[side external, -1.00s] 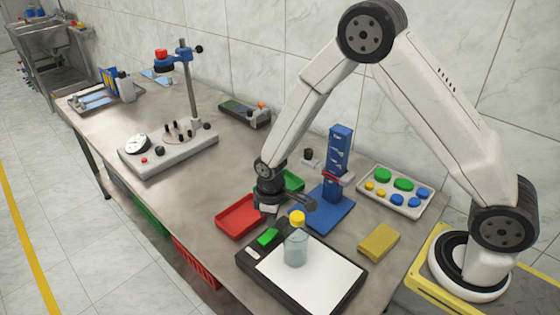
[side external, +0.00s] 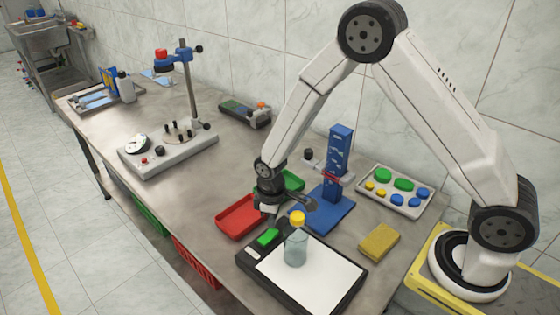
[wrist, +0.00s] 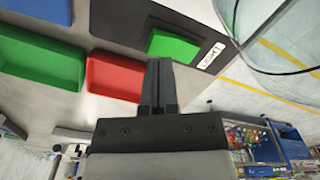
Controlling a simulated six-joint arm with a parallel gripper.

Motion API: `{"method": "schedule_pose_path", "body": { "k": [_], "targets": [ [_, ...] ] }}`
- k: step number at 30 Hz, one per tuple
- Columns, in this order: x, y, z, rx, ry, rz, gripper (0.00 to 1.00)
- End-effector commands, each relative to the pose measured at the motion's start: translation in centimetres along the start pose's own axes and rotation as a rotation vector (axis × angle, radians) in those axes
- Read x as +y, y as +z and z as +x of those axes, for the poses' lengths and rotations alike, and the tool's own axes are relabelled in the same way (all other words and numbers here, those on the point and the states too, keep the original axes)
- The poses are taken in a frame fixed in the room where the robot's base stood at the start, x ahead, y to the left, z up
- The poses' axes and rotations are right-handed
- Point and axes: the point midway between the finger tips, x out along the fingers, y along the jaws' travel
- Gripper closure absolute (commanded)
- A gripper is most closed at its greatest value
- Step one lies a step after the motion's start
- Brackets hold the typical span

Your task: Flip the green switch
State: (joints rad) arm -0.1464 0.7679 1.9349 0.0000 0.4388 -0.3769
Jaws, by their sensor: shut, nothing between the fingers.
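The green switch (side external: 268,237) sits on the black frame of a light panel (side external: 330,305) at the front of the table. In the wrist view the green switch (wrist: 173,46) lies just beyond the fingertips, next to a white label (wrist: 211,56). My gripper (side external: 276,222) is shut and empty, low over the table at the panel's far edge. In the wrist view my gripper (wrist: 159,64) has its closed fingers pointing at the switch's near edge. I cannot tell whether they touch it.
A clear bottle with a yellow cap (side external: 296,244) stands on the panel close to the switch. A red tray (side external: 236,217) and a green tray (side external: 293,181) lie beside my gripper. A blue stand (side external: 340,160) rises behind it. A yellow sponge (side external: 379,242) lies to the right.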

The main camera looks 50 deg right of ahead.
Motion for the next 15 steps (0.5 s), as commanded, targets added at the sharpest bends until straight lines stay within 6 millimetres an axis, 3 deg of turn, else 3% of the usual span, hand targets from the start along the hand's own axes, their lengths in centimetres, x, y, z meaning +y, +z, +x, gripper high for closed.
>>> {"method": "schedule_pose_path", "body": {
  "k": [15],
  "targets": [
    [0.00,-0.01,0.45,0.000,0.000,0.000,1.00]
  ]
}}
